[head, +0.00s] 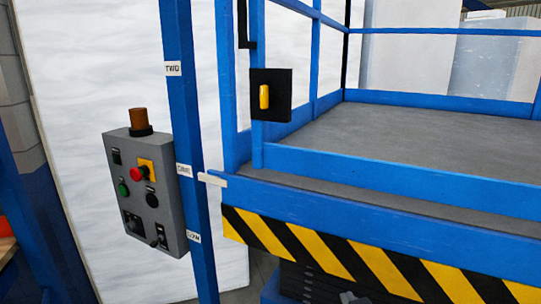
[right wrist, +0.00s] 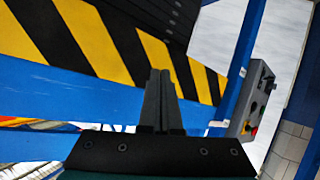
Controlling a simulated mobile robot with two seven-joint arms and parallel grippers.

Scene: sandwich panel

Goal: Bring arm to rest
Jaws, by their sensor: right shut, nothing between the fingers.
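My right gripper (right wrist: 160,80) shows in the right wrist view with its two dark fingers together and nothing between them. It points toward the blue platform beam and the yellow-black striped edge, apparently without holding any part of them. In the head view, only small dark shapes show at the bottom edge below the stripes, and I cannot make out the fingers there. My left gripper is in neither view. The grey control box (head: 147,190) hangs on a blue post, with a red button, a green button and an orange-brown lamp on top. It also shows in the right wrist view (right wrist: 259,95).
The blue lift platform (head: 400,190) with its railings fills the right side. Its striped edge (head: 320,255) runs along the front. The blue post (head: 185,120) with small labels stands left of it. A black plate with a yellow handle (head: 264,97) is on the railing.

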